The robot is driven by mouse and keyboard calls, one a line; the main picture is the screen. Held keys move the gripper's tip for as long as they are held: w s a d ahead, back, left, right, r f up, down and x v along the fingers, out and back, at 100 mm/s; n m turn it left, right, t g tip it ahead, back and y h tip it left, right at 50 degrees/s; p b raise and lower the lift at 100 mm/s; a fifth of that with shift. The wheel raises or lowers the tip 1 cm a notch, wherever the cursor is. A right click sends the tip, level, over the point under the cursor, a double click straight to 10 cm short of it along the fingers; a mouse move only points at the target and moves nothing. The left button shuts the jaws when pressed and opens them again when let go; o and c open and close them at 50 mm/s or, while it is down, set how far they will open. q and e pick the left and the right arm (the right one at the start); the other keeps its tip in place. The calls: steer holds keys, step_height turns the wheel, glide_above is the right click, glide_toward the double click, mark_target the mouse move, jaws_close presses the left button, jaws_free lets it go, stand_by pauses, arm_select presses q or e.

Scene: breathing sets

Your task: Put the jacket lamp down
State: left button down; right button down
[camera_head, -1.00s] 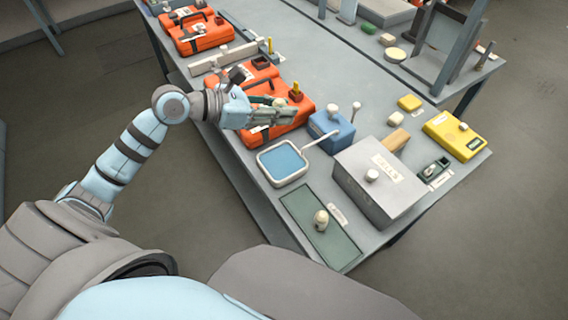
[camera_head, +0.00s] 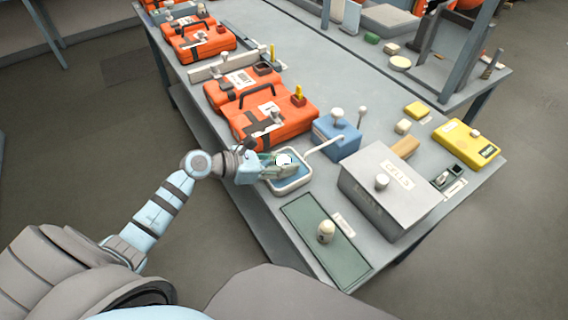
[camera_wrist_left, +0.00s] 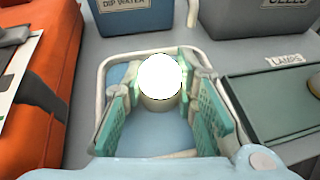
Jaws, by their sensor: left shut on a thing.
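My left gripper (camera_head: 281,167) is shut on a jacket lamp (camera_head: 283,160) over the blue dip tray (camera_head: 287,191). In the left wrist view the lamp (camera_wrist_left: 160,82) has a bright white, glowing top and a pale lower body between the green finger pads. The tray's pale rim (camera_wrist_left: 104,68) surrounds it there; whether the lamp touches the water cannot be told. A second, cream lamp (camera_head: 326,232) stands on the green mat (camera_head: 299,211), whose label reads LAMPS in the wrist view (camera_wrist_left: 284,61). My right gripper is not in view.
A blue DIP WATER box (camera_head: 337,137) stands behind the tray, and a grey CELLS box (camera_head: 385,190) to its right. Orange cases (camera_head: 270,128) line the table's left side. The mat has bare room around its lamp.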

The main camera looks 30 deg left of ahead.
arm_select(q)
steer(key=c, duration=1.3)
jaws_free()
steer(key=shift+s, duration=0.1)
steer(key=shift+r, duration=0.15)
steer(key=p+v, duration=0.2)
steer(key=v, duration=1)
